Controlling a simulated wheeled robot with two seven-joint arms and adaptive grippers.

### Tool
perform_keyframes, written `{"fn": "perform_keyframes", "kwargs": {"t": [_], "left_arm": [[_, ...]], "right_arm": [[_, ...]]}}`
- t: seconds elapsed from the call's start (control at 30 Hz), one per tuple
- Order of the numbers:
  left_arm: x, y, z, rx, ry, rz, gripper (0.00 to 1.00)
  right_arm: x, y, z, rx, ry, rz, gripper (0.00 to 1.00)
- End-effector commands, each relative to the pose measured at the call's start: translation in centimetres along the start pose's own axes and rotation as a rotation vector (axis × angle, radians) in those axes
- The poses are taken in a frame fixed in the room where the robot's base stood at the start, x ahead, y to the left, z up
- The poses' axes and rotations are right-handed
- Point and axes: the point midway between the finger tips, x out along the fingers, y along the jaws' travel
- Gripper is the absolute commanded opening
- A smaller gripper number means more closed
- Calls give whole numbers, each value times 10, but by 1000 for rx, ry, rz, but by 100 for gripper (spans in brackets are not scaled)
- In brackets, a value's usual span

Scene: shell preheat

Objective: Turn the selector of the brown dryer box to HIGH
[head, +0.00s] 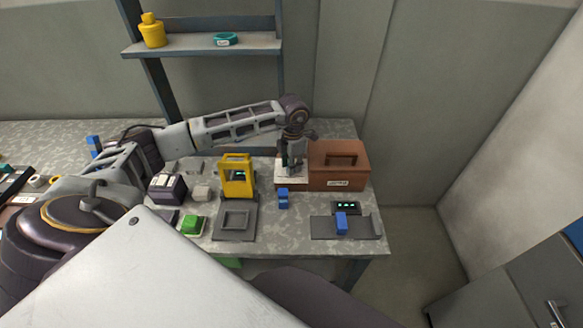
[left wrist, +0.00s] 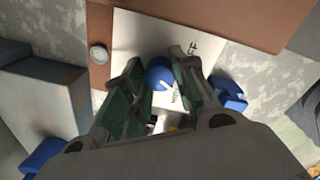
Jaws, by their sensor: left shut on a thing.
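The brown dryer box (head: 350,172) stands at the back right of the table, with a handle on its lid and a small label on its front. Its white selector plate (head: 285,177) lies to the left of the lid. In the left wrist view a round blue selector knob (left wrist: 160,74) with a white pointer mark sits on the white plate (left wrist: 140,38). Lettering ending in "FF" shows beside it; the other positions are hidden. My left gripper (head: 292,168) points down over the plate. Its green-padded fingers (left wrist: 150,92) are shut on the knob. My right gripper is not in view.
A yellow frame (head: 237,188) stands left of the box. A blue block (head: 283,199) stands just in front of the plate. A dark tray (head: 360,229) with another blue block is at front right. A small round gauge (left wrist: 98,54) sits beside the plate.

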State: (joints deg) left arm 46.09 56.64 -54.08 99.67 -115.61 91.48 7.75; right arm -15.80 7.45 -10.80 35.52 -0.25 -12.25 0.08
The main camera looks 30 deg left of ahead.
Motion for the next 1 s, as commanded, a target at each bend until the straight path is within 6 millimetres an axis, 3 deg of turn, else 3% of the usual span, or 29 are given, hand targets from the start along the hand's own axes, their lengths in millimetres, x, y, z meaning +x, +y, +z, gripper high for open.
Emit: {"fn": "perform_keyframes", "kwargs": {"t": [0.5, 0.77, 1.0], "left_arm": [[0, 1, 0, 311, -18, 2, 4], [0, 0, 0, 356, -21, 2, 4], [-1, 0, 0, 359, -21, 2, 4]], "right_arm": [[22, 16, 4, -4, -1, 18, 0], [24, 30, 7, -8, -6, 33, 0], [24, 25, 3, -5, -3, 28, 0]]}}
